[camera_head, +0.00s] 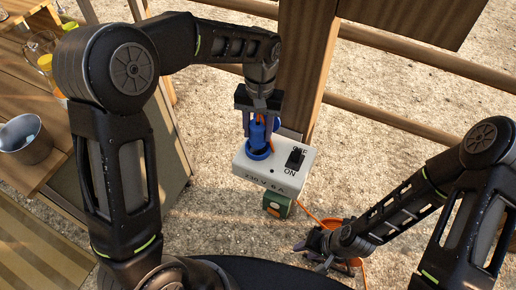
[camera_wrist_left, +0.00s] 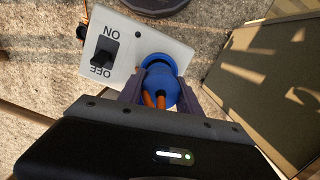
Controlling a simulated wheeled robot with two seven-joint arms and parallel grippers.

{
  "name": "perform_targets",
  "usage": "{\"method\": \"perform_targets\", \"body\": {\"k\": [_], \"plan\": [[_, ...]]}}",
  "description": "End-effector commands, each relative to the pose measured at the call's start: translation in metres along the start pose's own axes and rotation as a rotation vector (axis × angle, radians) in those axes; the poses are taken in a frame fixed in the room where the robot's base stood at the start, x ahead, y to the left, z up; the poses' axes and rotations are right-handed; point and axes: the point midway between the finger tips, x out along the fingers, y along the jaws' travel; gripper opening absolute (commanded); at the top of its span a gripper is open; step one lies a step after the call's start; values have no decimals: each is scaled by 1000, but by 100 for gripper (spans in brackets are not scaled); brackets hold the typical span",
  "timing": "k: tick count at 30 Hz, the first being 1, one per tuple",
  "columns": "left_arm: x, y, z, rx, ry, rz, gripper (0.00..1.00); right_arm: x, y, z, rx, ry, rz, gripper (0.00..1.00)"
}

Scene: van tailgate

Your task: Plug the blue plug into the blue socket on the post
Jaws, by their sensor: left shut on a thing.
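The blue plug (camera_head: 258,133) is between the fingers of my left gripper (camera_head: 259,112), which is shut on it. The plug points down at the blue socket (camera_head: 259,154) on top of a white switch box (camera_head: 283,177). In the left wrist view the plug (camera_wrist_left: 160,88) overlaps the round socket (camera_wrist_left: 158,60); I cannot tell how far it is in. An orange cable (camera_wrist_left: 149,101) comes from the plug's back. The wooden post (camera_head: 306,65) stands behind the box. My right gripper (camera_head: 318,247) is low at the right; its fingers are too small to read.
A black switch (camera_head: 295,158) marked OFF and ON sits beside the socket. A green unit (camera_head: 278,204) is below the box. Orange cable and an orange item (camera_head: 352,263) lie near my right gripper. A wooden counter with a metal bucket (camera_head: 25,140) is left. Wooden rails (camera_head: 420,65) run behind.

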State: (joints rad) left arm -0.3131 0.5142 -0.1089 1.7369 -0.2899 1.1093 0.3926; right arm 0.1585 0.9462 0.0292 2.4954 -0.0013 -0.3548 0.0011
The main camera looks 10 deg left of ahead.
Motion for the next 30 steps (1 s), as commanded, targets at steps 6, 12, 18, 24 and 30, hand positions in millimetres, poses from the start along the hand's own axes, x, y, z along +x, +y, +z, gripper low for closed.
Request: {"method": "perform_targets", "body": {"k": [6, 12, 18, 24, 30], "plan": [[2, 0, 0, 0, 0, 0, 0, 1, 0, 0, 0, 0, 0, 36], [8, 0, -1, 0, 0, 0, 0, 5, 2, 0, 0, 0, 0, 36], [15, 0, -2, 0, 0, 0, 0, 8, 3, 0, 0, 0, 0, 36], [21, 0, -2, 0, -1, 0, 0, 12, 5, 0, 0, 0, 0, 36], [28, 0, -3, 0, -1, 0, 0, 16, 6, 0, 0, 0, 0, 36]]}}
